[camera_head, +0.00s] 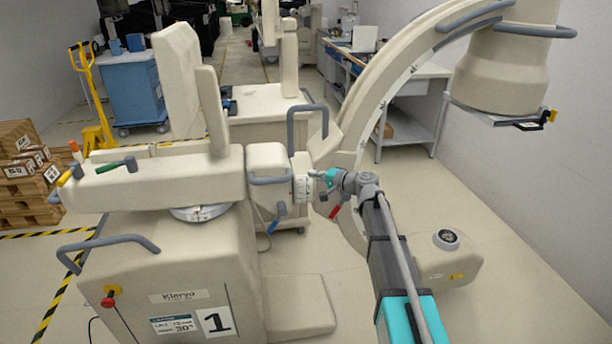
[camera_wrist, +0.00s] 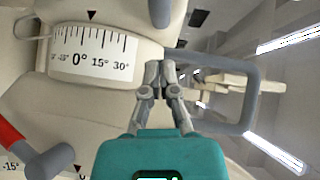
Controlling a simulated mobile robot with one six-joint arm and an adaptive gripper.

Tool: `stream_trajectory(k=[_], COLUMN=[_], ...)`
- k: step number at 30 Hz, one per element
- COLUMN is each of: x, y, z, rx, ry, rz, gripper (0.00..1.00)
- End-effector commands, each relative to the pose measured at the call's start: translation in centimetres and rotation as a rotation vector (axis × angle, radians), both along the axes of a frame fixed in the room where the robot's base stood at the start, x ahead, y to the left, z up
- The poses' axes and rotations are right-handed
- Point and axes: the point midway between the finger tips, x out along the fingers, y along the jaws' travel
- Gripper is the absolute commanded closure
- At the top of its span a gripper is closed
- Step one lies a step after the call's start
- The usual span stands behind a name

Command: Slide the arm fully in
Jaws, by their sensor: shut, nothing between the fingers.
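The cream C-arm machine stands in the head view, its horizontal arm (camera_head: 150,187) lying on top of the cart body marked 1 (camera_head: 180,270). A grey handle (camera_head: 270,181) sits at the arm's right end, beside a white scale collar (camera_head: 301,188). The large C (camera_head: 385,85) rises to the right. My gripper (camera_head: 314,174) is just right of the collar. In the wrist view my gripper (camera_wrist: 160,72) is shut and empty, its tips beside the scale (camera_wrist: 92,55), whose black pointer is near 0°. A grey loop handle (camera_wrist: 250,95) is right of the fingers. Contact cannot be told.
A blue lever (camera_head: 277,212) and a red lever (camera_head: 335,211) hang near the collar. A second cart (camera_head: 265,105) and a worktable (camera_head: 410,90) stand behind. Floor at the lower right is partly clear.

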Motion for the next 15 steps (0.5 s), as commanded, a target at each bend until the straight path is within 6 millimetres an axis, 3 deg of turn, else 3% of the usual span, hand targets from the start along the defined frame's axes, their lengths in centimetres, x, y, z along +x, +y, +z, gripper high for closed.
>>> stream_trajectory(k=[15], x=[-2.5], y=[-4.1], z=[0.7], rx=[0.001], ry=[0.000], rz=[-0.002], gripper=[1.00])
